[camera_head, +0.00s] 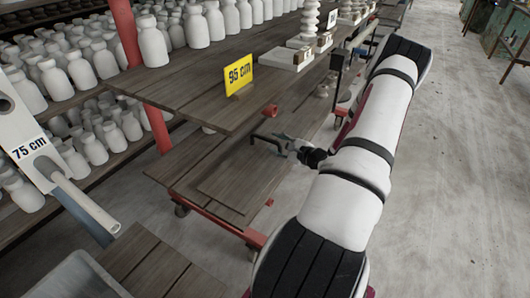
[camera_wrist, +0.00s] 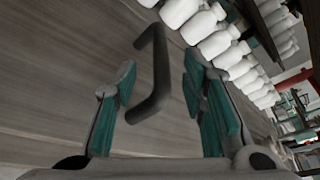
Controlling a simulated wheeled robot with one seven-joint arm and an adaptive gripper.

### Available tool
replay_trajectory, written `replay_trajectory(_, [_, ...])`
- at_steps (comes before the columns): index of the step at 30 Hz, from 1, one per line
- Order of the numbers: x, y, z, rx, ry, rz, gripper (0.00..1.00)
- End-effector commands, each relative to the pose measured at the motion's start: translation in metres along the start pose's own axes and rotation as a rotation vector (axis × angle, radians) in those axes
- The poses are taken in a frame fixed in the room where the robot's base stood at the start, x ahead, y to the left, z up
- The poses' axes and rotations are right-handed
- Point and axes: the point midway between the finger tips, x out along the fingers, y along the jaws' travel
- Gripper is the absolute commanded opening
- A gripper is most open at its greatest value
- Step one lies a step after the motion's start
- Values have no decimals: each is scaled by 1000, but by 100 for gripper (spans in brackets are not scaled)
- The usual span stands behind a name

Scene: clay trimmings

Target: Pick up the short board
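A short wooden board (camera_head: 238,188) lies on the low wooden deck of a red-framed cart, below the upper shelf. A dark bent handle (camera_head: 265,138) stands near its far end. In the wrist view the handle (camera_wrist: 160,75) rises from a brown wood surface (camera_wrist: 60,70). My gripper (camera_head: 283,144) is at the handle, reaching in from the right. In the wrist view my gripper (camera_wrist: 161,66) is open, with a teal-padded finger on each side of the handle and gaps visible. Whether the handle is fixed to the board cannot be told.
The upper shelf (camera_head: 190,88) overhangs the cart's left side and bears a yellow "95 cm" sign (camera_head: 239,75) and white bottles (camera_head: 151,42). A red post (camera_head: 135,60) stands at left. A grey bin (camera_head: 82,277) is at lower left. Open concrete floor (camera_head: 450,170) lies right.

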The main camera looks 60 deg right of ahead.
Motion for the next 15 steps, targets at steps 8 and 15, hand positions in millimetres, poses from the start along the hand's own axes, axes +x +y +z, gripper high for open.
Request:
replay_trajectory(8, [16, 0, 1, 1, 0, 0, 38])
replay_trajectory(15, [49, 1, 4, 1, -1, 1, 38])
